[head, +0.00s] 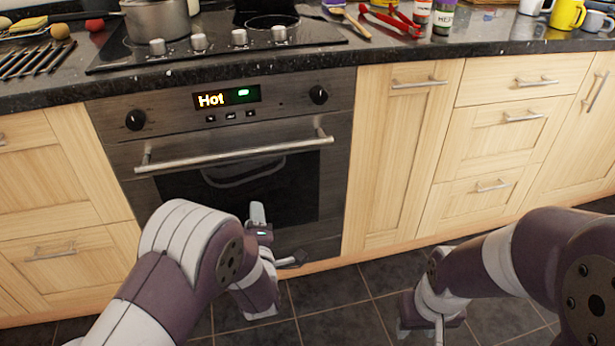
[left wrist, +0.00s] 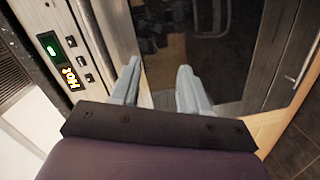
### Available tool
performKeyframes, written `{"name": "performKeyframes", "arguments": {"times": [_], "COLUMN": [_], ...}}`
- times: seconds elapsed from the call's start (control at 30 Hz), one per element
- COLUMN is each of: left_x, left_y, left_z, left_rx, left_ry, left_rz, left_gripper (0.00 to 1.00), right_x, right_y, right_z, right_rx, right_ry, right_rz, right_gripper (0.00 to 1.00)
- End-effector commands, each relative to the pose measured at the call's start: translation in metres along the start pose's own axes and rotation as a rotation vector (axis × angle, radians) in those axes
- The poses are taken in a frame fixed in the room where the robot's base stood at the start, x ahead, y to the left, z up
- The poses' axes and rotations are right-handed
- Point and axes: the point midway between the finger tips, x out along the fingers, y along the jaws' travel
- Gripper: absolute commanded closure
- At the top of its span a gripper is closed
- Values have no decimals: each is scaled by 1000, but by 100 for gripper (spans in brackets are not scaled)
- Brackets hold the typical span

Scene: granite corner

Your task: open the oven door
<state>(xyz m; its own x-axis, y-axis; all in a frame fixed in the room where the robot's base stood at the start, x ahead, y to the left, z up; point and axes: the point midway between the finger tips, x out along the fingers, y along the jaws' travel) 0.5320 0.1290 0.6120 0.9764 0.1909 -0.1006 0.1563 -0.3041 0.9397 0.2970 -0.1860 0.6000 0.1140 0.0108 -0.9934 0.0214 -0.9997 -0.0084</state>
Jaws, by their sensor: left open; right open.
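The oven (head: 325,225) is built in under the hob, and its door is closed, with a dark glass window (head: 290,195). A long silver handle bar (head: 235,157) runs across the top of the door. My left gripper (head: 274,236) is in front of the lower right part of the door, below the handle and apart from it. Its two fingers (left wrist: 157,80) are spread and empty in the left wrist view, with dark glass behind them. My right gripper (head: 425,328) is low at the bottom edge, over the floor, away from the oven; its fingertips are partly cut off.
The oven's display (head: 227,97) reads "Hot", with a knob on either side. Wooden cupboards and drawers (head: 500,140) flank the oven. A pot (head: 155,18) stands on the hob above. The dark tiled floor (head: 340,300) in front is clear.

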Motion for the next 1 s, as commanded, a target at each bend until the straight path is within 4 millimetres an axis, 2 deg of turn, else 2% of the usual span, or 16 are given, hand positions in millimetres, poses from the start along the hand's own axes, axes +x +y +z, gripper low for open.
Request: {"name": "performKeyframes", "arguments": {"times": [0.03,0.1,0.17,0.27,0.33,0.6,0.7,0.83,1.0], "left_x": [2,0,-4,3,15,81,99,112,117], "left_y": [24,47,56,61,62,78,83,89,91], "left_z": [-14,-29,-36,-38,-40,-51,-55,-57,-58], "left_rx": [-94,-210,-278,-326,-328,-324,-323,-322,-322], "left_ry": [63,123,142,140,142,140,138,137,136], "left_rz": [91,205,264,284,284,282,281,281,279], "left_gripper": [55,55,55,55,55,55,55,55,55], "right_x": [-6,-6,-6,-2,2,21,26,28,28], "right_y": [0,0,0,0,0,0,0,0,0], "right_z": [-1,-1,-1,-1,0,2,3,3,3], "right_rx": [0,0,0,-1,-1,0,0,0,0], "right_ry": [2,2,2,2,1,1,1,1,1], "right_rz": [0,0,0,0,0,0,0,0,0], "right_gripper": [57,57,57,57,57,57,57,57,57]}}
